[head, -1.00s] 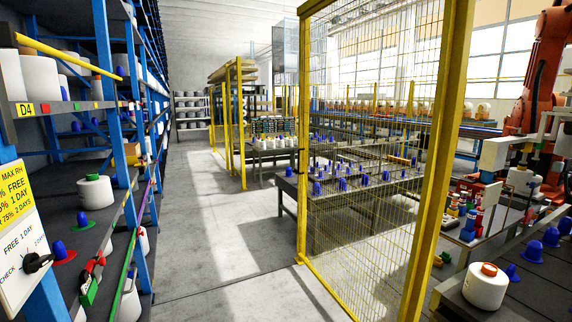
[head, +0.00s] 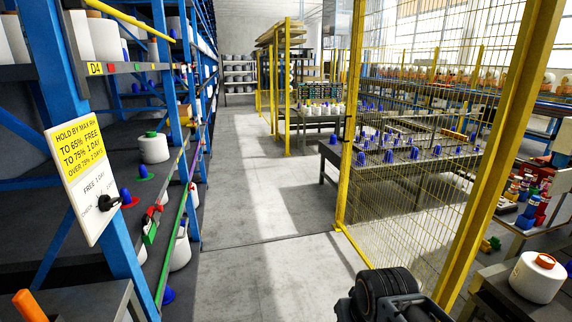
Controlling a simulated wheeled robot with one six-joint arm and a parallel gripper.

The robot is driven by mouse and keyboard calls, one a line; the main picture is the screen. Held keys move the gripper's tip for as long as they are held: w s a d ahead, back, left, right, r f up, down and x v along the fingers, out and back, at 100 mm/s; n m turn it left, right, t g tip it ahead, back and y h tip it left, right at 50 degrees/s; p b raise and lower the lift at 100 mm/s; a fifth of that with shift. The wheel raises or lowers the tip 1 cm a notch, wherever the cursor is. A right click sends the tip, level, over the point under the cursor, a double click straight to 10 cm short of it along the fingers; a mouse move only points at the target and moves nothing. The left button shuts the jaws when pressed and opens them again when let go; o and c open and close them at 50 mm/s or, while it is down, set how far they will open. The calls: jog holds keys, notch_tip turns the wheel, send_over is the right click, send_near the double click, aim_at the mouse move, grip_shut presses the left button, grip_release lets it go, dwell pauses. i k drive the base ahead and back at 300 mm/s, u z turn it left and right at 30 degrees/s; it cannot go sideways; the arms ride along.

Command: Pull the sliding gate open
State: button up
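A yellow-framed wire mesh panel (head: 349,130), which looks like the gate, stands upright right of centre. Its left post meets the floor near mid-picture, and its thick right post slants down toward the bottom. A gap of open floor lies to the left of its left post. My gripper (head: 395,300) is a dark shape at the bottom edge, in front of the panel's lower part in the picture. It is cut off by the frame, its fingertips cannot be made out, and I see no contact with the panel.
Blue shelving (head: 118,215) with bobbins and a yellow sign (head: 80,150) lines the left. A clear concrete aisle (head: 255,200) runs ahead. A table (head: 400,175) with blue cones stands behind the mesh. A white bobbin (head: 537,280) sits on a bench at lower right.

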aim_at(531, 11)
jog(key=i, duration=4.4)
jog(key=z, duration=0.15)
